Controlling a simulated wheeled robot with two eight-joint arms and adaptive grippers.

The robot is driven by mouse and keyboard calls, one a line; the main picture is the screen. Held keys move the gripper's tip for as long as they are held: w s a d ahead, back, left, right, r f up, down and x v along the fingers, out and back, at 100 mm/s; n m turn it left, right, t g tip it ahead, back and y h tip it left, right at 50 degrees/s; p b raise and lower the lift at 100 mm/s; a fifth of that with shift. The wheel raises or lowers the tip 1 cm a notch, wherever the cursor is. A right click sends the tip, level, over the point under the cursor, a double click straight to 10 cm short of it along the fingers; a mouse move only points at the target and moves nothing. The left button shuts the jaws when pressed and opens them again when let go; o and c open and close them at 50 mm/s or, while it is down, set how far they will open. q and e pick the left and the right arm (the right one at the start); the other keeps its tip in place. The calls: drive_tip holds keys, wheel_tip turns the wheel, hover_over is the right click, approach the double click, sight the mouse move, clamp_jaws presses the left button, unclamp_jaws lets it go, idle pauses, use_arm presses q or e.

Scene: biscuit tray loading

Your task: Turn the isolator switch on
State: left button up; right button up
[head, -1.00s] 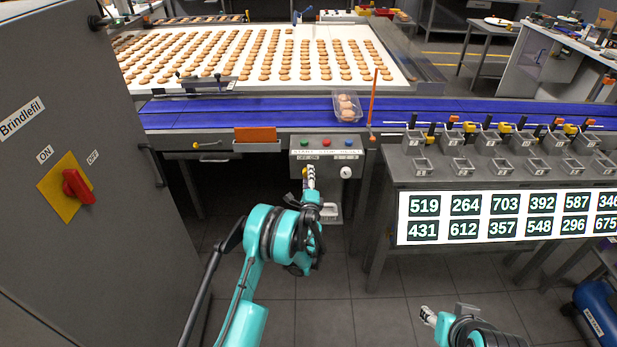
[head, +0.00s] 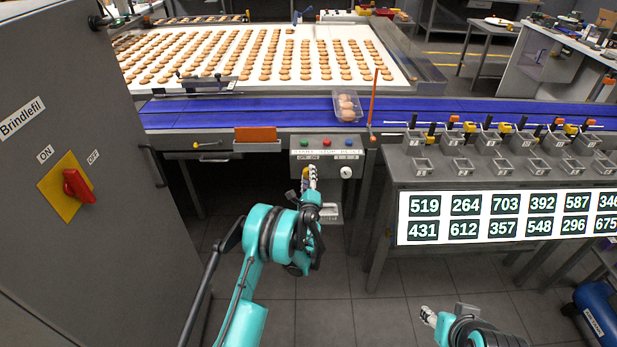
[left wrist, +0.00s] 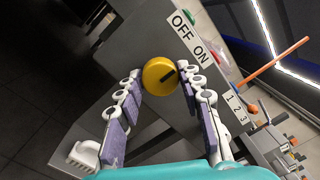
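A red rotary handle (head: 77,186) on a yellow plate (head: 60,206) is on the grey cabinet at the left, under ON and OFF labels; it slants from upper left to lower right. No gripper is near it. My left gripper (head: 309,172) is at the grey control box (head: 325,155). In the left wrist view my left gripper (left wrist: 160,88) is open, its fingers on either side of a round yellow knob (left wrist: 155,72), with narrow gaps. The knob's black mark points toward the OFF/ON label (left wrist: 192,40), nearer ON. My right gripper (head: 428,317) is low at bottom right, its opening unclear.
A blue conveyor (head: 250,112) with a clear biscuit tray (head: 347,107) runs behind the control box. A white knob (head: 347,172) sits right of my left gripper. A grey bench (head: 390,180) with bins and a number board stands at right.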

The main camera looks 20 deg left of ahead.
use_arm(q)
drive_tip(key=shift+o, duration=1.2)
drive_tip(key=v, duration=0.7)
drive_tip(key=shift+s, duration=0.3)
drive_tip(key=shift+d, duration=0.1)
